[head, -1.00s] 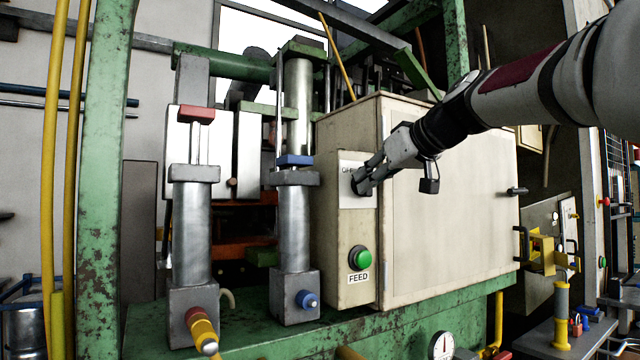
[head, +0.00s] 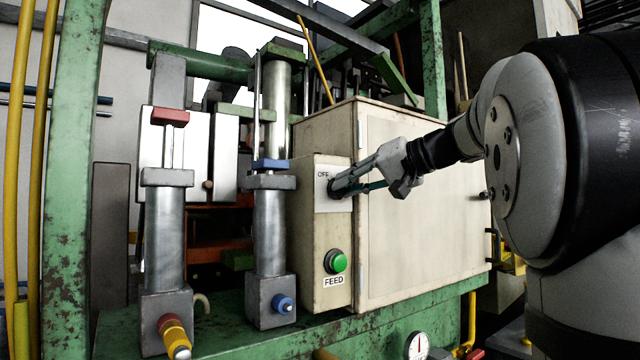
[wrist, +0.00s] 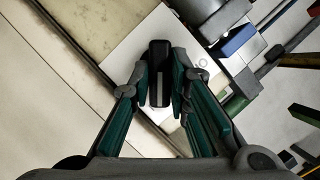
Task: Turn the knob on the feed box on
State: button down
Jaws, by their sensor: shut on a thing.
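The feed box (head: 318,225) is a cream cabinet with a green button (head: 336,262) above a FEED label (head: 334,281). A white plate (head: 322,197) high on its narrow face reads OFF at its upper left. The black knob (wrist: 158,75) sits on that plate in the wrist view, with a pale line along it. My gripper (head: 338,189) reaches in from the right, and its fingers are shut on the knob. In the wrist view the fingers (wrist: 160,88) lie on both sides of the knob. In the head view the fingers mostly hide the knob.
Two grey cylinders, one with a red block (head: 170,116) and one with a blue block (head: 271,165), stand left of the box. A green post (head: 68,200) rises at far left. A gauge (head: 418,345) sits below the box. My arm fills the right side.

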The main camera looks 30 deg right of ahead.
dwell(0.4)
jog(key=c, duration=1.5)
grip_release()
jog(key=shift+s, duration=0.1)
jog(key=v, duration=1.1)
jog(key=shift+s+d, duration=0.2)
jog(key=shift+s, duration=0.2)
